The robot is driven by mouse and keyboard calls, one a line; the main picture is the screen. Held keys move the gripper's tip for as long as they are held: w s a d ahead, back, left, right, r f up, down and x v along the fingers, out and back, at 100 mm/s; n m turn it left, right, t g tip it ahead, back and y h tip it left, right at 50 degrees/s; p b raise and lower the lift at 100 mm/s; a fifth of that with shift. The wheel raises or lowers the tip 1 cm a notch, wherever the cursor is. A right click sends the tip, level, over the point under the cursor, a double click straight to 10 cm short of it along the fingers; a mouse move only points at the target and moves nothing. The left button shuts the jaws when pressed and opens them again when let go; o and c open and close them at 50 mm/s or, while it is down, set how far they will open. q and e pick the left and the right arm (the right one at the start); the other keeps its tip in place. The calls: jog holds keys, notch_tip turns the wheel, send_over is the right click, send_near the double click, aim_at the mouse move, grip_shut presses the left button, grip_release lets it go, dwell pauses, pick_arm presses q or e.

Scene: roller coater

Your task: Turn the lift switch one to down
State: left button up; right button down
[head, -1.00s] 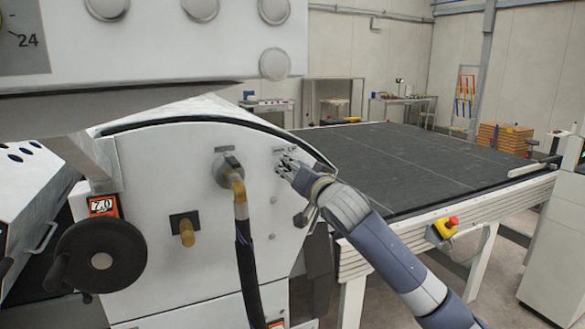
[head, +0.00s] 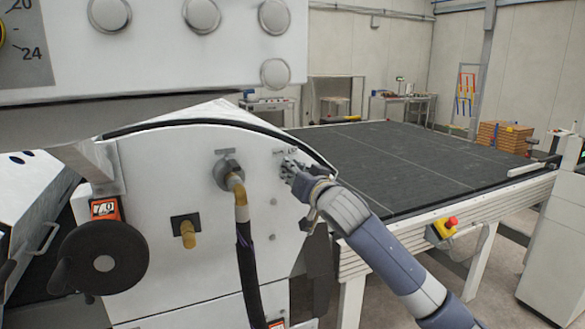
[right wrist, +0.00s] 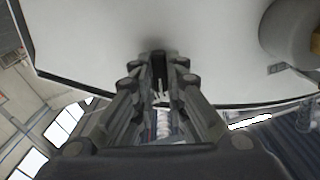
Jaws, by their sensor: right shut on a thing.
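My right gripper (head: 291,170) is at the upper right of the white machine side panel (head: 165,250), just below a small label. The lift switch itself is hidden behind the fingers, so its position cannot be read. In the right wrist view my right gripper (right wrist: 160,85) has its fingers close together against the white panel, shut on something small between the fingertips. My left gripper is not in view.
A hose connector (head: 230,175) with a hanging hose is left of my right gripper. A black handwheel (head: 103,258) is at the lower left. A dark conveyor table (head: 400,165) with a red emergency button (head: 451,222) stands to the right.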

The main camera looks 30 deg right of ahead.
jog(key=shift+a+n+p, duration=0.2)
jog(key=shift+n+p, duration=2.1)
jog(key=shift+n, duration=2.4)
jog(key=c, duration=1.6)
grip_release()
jog(key=shift+s, duration=0.1)
jog(key=s, duration=1.1)
jog(key=shift+s+a, duration=0.3)
jog(key=shift+s, duration=0.1)
